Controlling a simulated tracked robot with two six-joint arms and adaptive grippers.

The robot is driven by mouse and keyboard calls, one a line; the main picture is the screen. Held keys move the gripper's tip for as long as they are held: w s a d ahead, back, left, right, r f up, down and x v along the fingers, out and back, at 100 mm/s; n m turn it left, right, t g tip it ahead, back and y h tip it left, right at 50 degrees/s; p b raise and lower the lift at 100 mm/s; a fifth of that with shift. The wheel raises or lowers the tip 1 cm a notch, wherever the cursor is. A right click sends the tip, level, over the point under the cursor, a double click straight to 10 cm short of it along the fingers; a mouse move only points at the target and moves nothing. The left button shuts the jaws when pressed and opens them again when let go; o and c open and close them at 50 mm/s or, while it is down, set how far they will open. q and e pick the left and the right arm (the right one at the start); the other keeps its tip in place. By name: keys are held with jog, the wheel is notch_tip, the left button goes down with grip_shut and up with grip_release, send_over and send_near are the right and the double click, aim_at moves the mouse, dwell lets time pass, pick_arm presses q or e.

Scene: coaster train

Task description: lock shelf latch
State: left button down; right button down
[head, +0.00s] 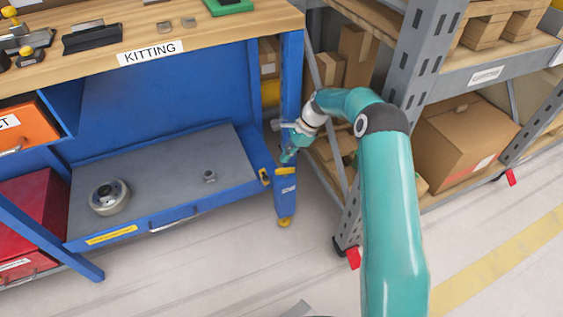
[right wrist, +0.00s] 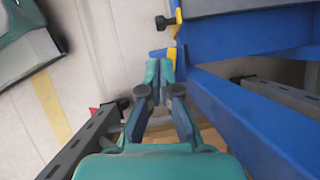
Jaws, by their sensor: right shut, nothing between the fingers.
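The blue shelf (head: 150,190) with a grey top sits low in the workbench. A yellow latch piece (head: 265,177) is at its right front corner, and a second yellow piece (head: 289,171) is on the blue leg beside it. My left gripper is not in view.
A round metal part (head: 109,197) and a small metal part (head: 209,176) rest on the shelf. A grey rack (head: 408,75) with cardboard boxes (head: 465,140) stands close on the right. The workbench top (head: 215,35) is above. Floor in front is clear.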

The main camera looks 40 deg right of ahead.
aim_at(266, 180)
jog(key=b+x, duration=0.2)
jog(key=x, duration=0.7)
jog(key=shift+b, duration=0.3)
jog(key=shift+a+r, duration=0.15)
